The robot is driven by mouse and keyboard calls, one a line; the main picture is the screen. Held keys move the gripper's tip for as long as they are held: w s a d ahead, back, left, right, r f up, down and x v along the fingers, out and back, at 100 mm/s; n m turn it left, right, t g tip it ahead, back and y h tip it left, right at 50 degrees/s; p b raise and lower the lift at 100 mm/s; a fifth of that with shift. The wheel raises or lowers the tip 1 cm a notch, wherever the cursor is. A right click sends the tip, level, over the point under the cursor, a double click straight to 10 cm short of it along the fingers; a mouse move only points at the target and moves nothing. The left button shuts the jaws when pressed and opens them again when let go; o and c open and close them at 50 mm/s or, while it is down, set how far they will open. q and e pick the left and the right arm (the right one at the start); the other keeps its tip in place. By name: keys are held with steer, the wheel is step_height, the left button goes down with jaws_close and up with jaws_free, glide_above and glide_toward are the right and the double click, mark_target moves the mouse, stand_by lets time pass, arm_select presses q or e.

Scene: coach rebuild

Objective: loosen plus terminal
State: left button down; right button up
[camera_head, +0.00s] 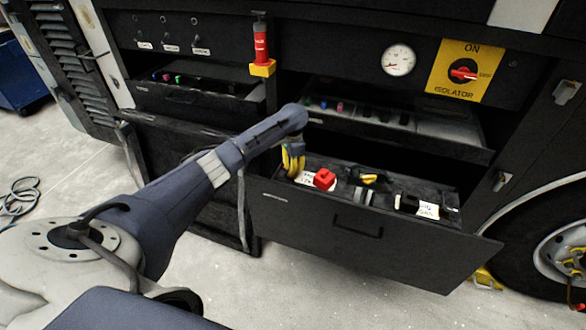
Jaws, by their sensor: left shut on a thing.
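The open battery drawer (285,213) sticks out of the coach's dark side. A red block (324,179), which looks like the plus terminal or its cover, stands near the drawer's left end beside a white label. My left arm comes in from the lower left, and its wrist bends down over the drawer's left end. My left gripper (293,160), with yellow parts showing, is just left of the red block. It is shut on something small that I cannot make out. Contact with the red block cannot be told. My right gripper is not in view.
A black and yellow part (370,179) sits mid-drawer, with labelled parts to its right. An open upper tray (450,136) overhangs the drawer's back. The red and yellow isolator switch (464,72) and a gauge (398,60) are above. A wheel (560,240) stands at right.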

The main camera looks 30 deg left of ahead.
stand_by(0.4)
arm_select(q)
steer(key=c, duration=1.1)
jaws_free()
step_height(320, 180, up, 12)
